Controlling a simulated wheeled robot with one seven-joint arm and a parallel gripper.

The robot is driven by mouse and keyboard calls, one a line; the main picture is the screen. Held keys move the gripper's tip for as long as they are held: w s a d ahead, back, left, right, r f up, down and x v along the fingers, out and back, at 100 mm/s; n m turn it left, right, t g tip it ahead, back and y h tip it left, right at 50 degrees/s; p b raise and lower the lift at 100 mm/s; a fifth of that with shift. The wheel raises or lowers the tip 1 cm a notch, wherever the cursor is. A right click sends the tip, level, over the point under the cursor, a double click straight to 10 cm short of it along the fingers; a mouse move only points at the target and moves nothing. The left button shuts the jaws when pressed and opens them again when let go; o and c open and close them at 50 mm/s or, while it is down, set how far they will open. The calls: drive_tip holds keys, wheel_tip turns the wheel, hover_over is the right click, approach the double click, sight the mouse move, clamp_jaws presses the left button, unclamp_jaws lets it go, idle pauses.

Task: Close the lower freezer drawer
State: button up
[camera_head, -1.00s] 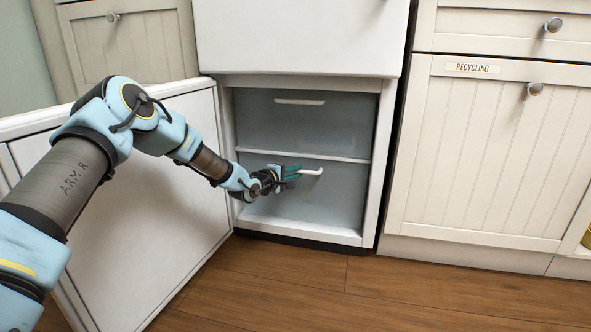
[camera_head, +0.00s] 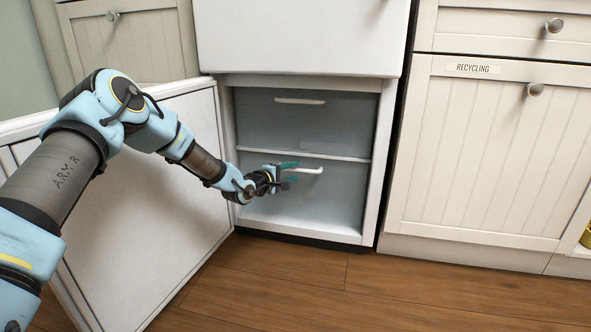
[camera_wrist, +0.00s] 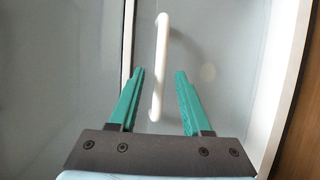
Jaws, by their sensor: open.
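The lower freezer drawer (camera_head: 325,205) is a grey-blue translucent front low in the open freezer. It sits back inside the frame, level with the upper drawer. Its white bar handle (camera_head: 308,170) is near its top edge and also shows in the wrist view (camera_wrist: 161,60). My gripper (camera_head: 289,173) has teal fingers and is open at the left end of the handle. In the wrist view, the gripper (camera_wrist: 160,74) has its fingers apart, with the near end of the handle between them. I cannot tell whether a finger touches the handle or the drawer front.
The upper freezer drawer (camera_head: 290,125) with its white handle is above a white divider. The open freezer door (camera_head: 150,210) stands to the left, behind my arm. A recycling cabinet (camera_head: 480,150) is to the right. The wooden floor (camera_head: 330,285) in front is clear.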

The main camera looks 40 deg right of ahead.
drive_tip(key=p+v, duration=0.3)
drive_tip(key=v, duration=0.5)
drive_tip(key=shift+a, duration=0.15)
